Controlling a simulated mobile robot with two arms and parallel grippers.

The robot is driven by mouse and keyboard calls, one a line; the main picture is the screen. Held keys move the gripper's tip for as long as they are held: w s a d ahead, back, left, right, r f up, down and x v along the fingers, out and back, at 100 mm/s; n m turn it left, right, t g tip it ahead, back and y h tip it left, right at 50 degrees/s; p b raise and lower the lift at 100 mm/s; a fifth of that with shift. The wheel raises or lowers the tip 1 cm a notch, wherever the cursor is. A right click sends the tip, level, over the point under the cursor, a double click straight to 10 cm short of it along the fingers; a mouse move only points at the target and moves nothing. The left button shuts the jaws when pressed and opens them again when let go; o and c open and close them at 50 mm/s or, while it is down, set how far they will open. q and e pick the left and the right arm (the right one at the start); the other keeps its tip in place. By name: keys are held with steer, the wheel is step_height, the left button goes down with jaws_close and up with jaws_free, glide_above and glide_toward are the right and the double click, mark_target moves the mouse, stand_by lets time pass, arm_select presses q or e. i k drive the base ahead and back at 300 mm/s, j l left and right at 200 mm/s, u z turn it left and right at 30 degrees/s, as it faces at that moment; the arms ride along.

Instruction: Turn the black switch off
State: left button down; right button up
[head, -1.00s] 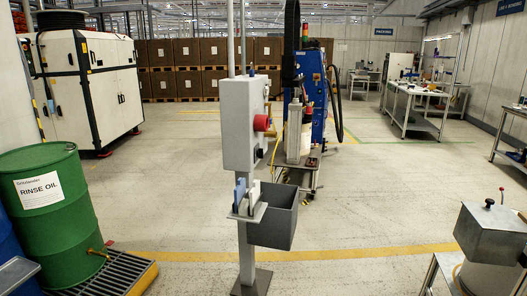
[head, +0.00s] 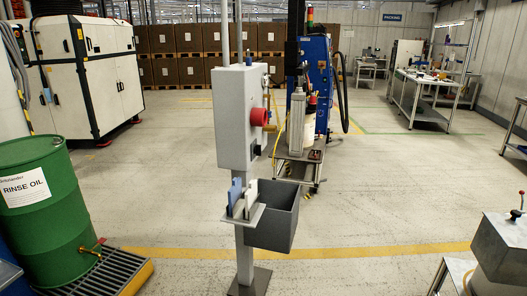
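A grey control box (head: 235,118) stands on a post in the middle of the head view, seen mostly from its side. A large red round knob (head: 261,117) sticks out from its right-hand face. Below it is a small black part (head: 257,149), which may be the black switch; its position cannot be read from here. Neither of my grippers is in view.
A grey bin (head: 272,215) and a small holder (head: 240,199) hang on the post. A green drum (head: 45,210) stands on a grated tray at left. A pump cart (head: 302,135) stands behind. Open floor lies around the post.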

mark_target(258, 149)
steer(key=i+l, duration=0.2)
steer(key=i, duration=0.25)
steer(key=i+l, duration=0.15)
steer(key=i, duration=0.25)
steer(key=i+l+u, duration=0.1)
steer(key=i, duration=0.35)
steer(key=i+l, duration=0.3)
steer(key=i, duration=0.15)
steer(key=i+l, duration=0.2)
steer(key=i, duration=0.2)
